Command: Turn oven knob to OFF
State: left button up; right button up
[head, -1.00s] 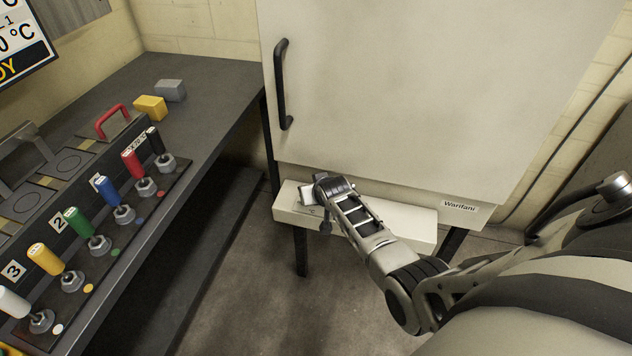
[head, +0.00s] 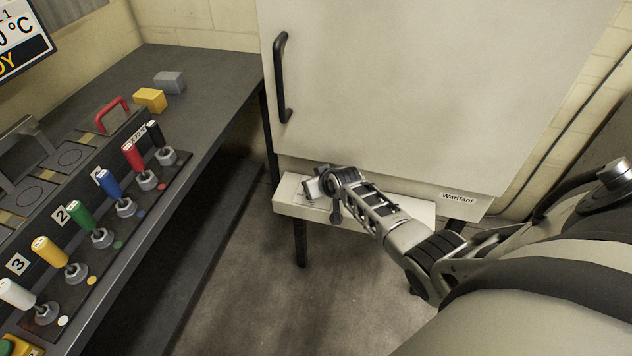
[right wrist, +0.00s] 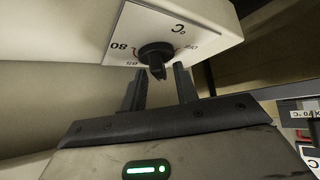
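The oven knob (right wrist: 157,56) is black with a narrow grip bar, on a white dial plate (right wrist: 122,42) marked 80 and °C with a red arc. It shows in the right wrist view; the marking it points at is not readable. My right gripper (right wrist: 160,74) is open, its two dark fingers just below the knob, one on each side of the bar with gaps visible. In the head view my right gripper (head: 325,190) is at the left part of the oven's lower panel (head: 290,205) and mostly hides the knob. My left gripper is not in view.
The oven door (head: 420,90) is shut, with a black handle (head: 281,80) at its left. A dark bench (head: 205,75) on the left carries several coloured levers, a yellow block (head: 150,99) and a grey block (head: 170,82). Open floor lies between bench and oven.

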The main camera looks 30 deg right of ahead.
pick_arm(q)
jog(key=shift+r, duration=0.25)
pick_arm(e)
jog(key=shift+r, duration=0.15)
jog(key=shift+s+r+p, duration=0.2)
jog(key=shift+r+p, duration=0.05)
jog(key=shift+p, duration=0.1)
pick_arm(q)
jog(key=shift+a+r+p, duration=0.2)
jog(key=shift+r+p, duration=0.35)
jog(key=shift+p, duration=0.55)
pick_arm(e)
jog(key=v, duration=1.5)
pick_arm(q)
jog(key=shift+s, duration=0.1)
